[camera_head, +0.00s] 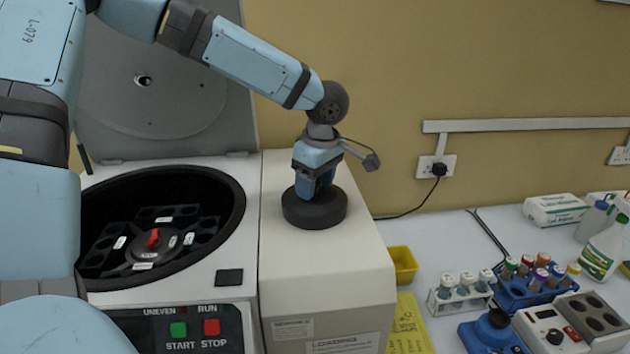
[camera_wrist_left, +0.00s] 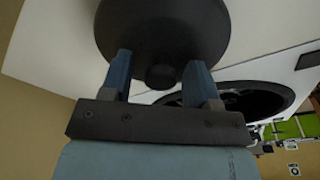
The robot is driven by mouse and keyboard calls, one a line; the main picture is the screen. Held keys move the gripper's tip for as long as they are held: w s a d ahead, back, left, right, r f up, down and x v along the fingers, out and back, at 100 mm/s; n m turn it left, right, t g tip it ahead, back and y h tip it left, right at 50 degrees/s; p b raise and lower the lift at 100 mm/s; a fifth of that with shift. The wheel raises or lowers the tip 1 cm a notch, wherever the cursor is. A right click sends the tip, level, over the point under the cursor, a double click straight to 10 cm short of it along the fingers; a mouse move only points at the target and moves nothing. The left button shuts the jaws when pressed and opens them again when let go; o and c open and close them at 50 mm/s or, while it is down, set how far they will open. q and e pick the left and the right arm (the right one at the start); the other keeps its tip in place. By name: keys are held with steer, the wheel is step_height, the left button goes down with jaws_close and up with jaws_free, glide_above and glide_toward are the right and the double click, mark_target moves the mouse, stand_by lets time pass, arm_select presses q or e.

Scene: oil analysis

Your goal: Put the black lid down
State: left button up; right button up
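The black lid (camera_head: 314,211) is a round dark disc on the white top of the centrifuge's right-hand housing, and it looks level and resting there. In the left wrist view the lid (camera_wrist_left: 162,30) fills the top middle, with its small round knob (camera_wrist_left: 160,77) towards me. My left gripper (camera_head: 316,187) is right above the lid, pointing down. In the left wrist view its two blue fingers (camera_wrist_left: 160,66) stand on either side of the knob, with a visible gap on each side. My right gripper is in neither view.
The open centrifuge bowl (camera_head: 238,205) with its black rotor and red knob (camera_head: 153,238) is left of the lid. Right of the machine are a yellow container (camera_head: 402,264), a blue rack (camera_head: 525,288) of capped tubes, a heater block (camera_head: 570,328) and a spray bottle (camera_head: 604,245).

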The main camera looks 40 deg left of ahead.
mark_target(322, 196)
arm_select(q)
steer(key=shift+r, duration=0.1)
step_height(322, 196, up, 12)
steer(key=d, duration=0.1)
steer(key=shift+d+b, duration=0.4)
stand_by(0.6)
